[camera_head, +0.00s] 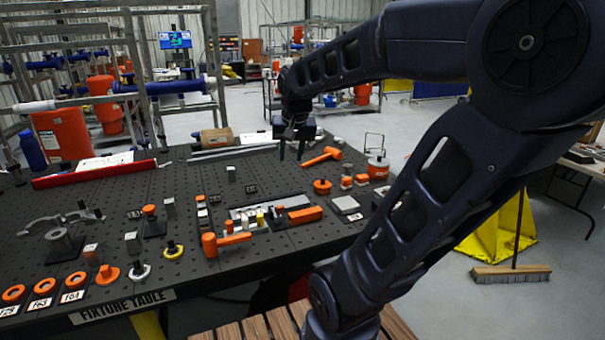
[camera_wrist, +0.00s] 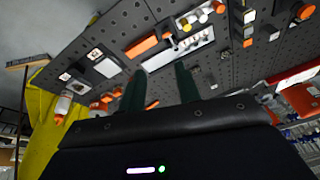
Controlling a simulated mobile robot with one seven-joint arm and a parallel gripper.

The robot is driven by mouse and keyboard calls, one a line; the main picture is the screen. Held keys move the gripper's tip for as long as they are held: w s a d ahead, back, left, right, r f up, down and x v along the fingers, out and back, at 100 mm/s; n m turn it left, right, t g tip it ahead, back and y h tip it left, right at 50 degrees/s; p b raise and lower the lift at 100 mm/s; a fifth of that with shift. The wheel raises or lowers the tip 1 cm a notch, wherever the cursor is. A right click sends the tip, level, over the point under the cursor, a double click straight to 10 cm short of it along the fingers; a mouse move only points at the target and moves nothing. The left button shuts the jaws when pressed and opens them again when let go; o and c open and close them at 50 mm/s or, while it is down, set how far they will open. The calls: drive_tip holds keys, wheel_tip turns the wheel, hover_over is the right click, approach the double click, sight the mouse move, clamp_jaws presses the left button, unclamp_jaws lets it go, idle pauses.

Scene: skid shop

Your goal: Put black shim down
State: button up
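My gripper (camera_head: 291,156) hangs over the far part of the fixture table (camera_head: 130,280), its two dark green fingers pointing down. In the wrist view the fingers (camera_wrist: 159,78) stand apart, with a clear gap between them and nothing seen held in it. I cannot pick out the black shim with certainty. Small dark pieces lie on the black tabletop, one left of the gripper (camera_head: 251,188) and another farther left (camera_head: 135,214); they are too small to name.
An orange hammer (camera_head: 322,157) lies right of the gripper. A grey tray with small parts, an orange mallet (camera_head: 222,241) and an orange block (camera_head: 305,215) lie nearer. A red beam (camera_head: 95,173) lies at the left back. Bare tabletop shows between parts.

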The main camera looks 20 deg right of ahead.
drive_tip(key=s+f+n+t, duration=0.1)
drive_tip(key=s+f+n, duration=0.1)
drive_tip(key=s, duration=0.6)
drive_tip(key=shift+s+a+f+n, duration=0.15)
drive_tip(key=shift+s+f+n, duration=0.2)
drive_tip(key=shift+n, duration=0.35)
drive_tip(key=shift+o, duration=0.5)
drive_tip(key=shift+r, duration=0.15)
idle(0.7)
